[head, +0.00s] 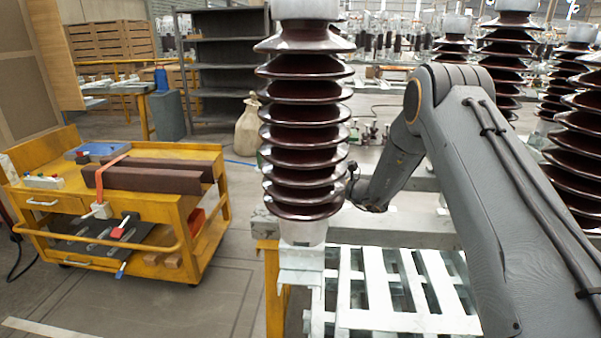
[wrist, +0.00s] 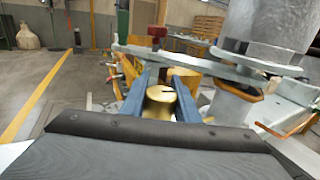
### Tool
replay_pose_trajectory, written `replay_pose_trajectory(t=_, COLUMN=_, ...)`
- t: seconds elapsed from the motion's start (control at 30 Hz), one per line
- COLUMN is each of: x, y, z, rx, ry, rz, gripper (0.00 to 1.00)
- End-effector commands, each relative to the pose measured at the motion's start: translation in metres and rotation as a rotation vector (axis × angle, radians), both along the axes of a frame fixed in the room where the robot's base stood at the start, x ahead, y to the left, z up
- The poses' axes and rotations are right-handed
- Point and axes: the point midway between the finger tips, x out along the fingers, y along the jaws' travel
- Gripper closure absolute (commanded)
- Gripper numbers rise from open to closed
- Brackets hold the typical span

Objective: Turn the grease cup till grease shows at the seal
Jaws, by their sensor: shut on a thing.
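My gripper (wrist: 161,82) shows in the wrist view, with one blue finger on each side of a brass cup. It is shut on this grease cup (wrist: 160,104). The cup is round and gold-coloured, with a short dark mark on its face. The seal cannot be made out, and I see no grease around the cup. In the head view my arm reaches behind a dark brown ribbed insulator column (head: 304,128), which hides my gripper and the cup.
A grey metal flange and bar (wrist: 262,62) sit close at the right of my gripper. A dark red knob (wrist: 157,33) is just beyond the fingers. In the head view a yellow cart (head: 205,238) stands at left, and white slatted pallets (head: 400,318) lie below the insulator.

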Motion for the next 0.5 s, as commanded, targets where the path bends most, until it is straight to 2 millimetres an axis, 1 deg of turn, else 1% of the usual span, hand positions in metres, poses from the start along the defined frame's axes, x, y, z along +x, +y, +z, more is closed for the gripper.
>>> replay_pose_trajectory(t=0.2, x=0.0028, y=-0.0015, z=0.0004, rx=0.001, ry=0.002, rz=-0.108, gripper=0.94)
replay_pose_trajectory(t=0.5, x=0.0057, y=-0.0036, z=0.0001, rx=0.001, ry=-0.001, rz=-0.170, gripper=0.94)
